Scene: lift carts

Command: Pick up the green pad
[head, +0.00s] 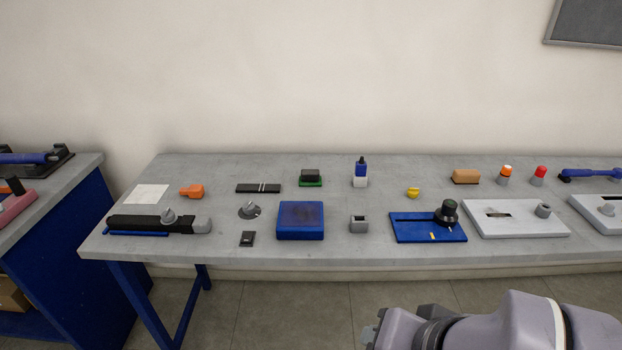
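A small green pad (311,184) lies on the grey table, in its back row left of the middle. A dark block (311,174) sits on it and covers most of its top, so only the green front and edges show. A part of my arm shows at the bottom right, in front of the table and well apart from the pad. I cannot make out gripper fingers there.
A blue-and-white bottle (360,174) stands right of the pad. A black strip (258,188) lies left of it. A blue box (300,221) sits in front. The grey table (400,170) has bare room behind the pad.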

